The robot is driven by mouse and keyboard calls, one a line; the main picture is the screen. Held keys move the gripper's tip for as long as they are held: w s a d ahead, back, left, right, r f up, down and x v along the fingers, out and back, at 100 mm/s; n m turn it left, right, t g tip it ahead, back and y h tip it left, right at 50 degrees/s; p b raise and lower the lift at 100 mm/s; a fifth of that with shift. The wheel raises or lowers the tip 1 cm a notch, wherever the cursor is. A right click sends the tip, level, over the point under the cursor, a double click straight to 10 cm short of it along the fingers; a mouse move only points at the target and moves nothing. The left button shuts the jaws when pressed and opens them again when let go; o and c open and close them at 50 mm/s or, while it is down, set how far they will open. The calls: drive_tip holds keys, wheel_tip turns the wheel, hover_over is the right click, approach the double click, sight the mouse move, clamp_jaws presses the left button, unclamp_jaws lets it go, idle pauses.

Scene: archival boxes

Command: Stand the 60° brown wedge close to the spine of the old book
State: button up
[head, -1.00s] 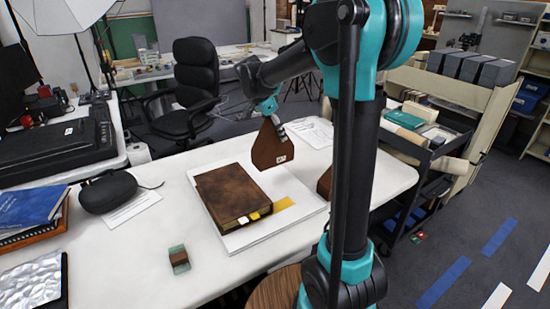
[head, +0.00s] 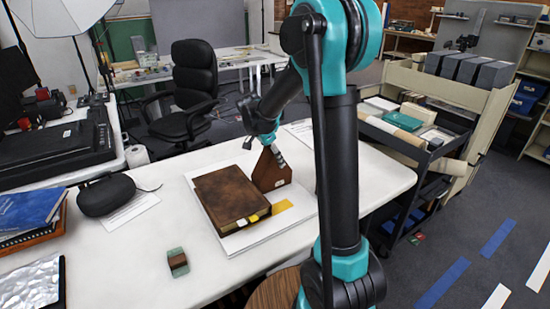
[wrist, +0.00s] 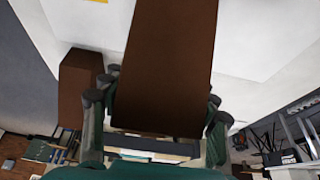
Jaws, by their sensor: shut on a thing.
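The old book (head: 226,194), brown and mottled, lies flat on a white board (head: 240,243) on the table, with white and yellow tabs at its near edge. My gripper (head: 268,140) is shut on a brown wedge (head: 273,172) with a small white label, which also fills the middle of the wrist view (wrist: 168,60). The held wedge is upright, beside the book's far right side, its lower left partly behind the book. I cannot tell whether its base rests on the board or whether it touches the book. A second brown block (wrist: 80,88) stands left of the gripper in the wrist view.
My arm covers part of the table's right side in the head view. A black case (head: 107,194) and a small green-brown block (head: 178,262) lie left of the book. A dark cart (head: 425,150) with boxes stands right of the table (head: 125,275).

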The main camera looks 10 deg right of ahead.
drive_tip(key=o, duration=1.2)
drive_tip(key=shift+f, duration=0.1)
drive_tip(key=shift+o, duration=0.2)
drive_tip(key=v, duration=1.1)
drive_tip(key=shift+a, duration=0.1)
drive_tip(key=shift+s+a+r, duration=0.1)
drive_tip(key=shift+r, duration=0.3)
drive_tip(key=s+d+f+n+t+y, duration=0.1)
drive_tip(key=s+f+n, duration=0.3)
drive_tip(key=s, duration=0.4)
drive_tip(key=s+d+f+n+y, duration=0.1)
drive_tip(key=s+d+f+n, duration=0.3)
drive_tip(key=s+f, duration=0.3)
drive_tip(key=s+d+f+n+t+y, duration=0.1)
drive_tip(key=s+f+n, duration=0.4)
drive_tip(key=s, duration=0.5)
drive_tip(key=shift+s+d+f+n+t+y, duration=0.15)
drive_tip(key=shift+d+y, duration=0.1)
drive_tip(key=shift+d, duration=0.3)
drive_tip(key=shift+s+d+n+t+y, duration=0.15)
drive_tip(key=shift+d+y, duration=0.1)
drive_tip(key=shift+d, duration=0.25)
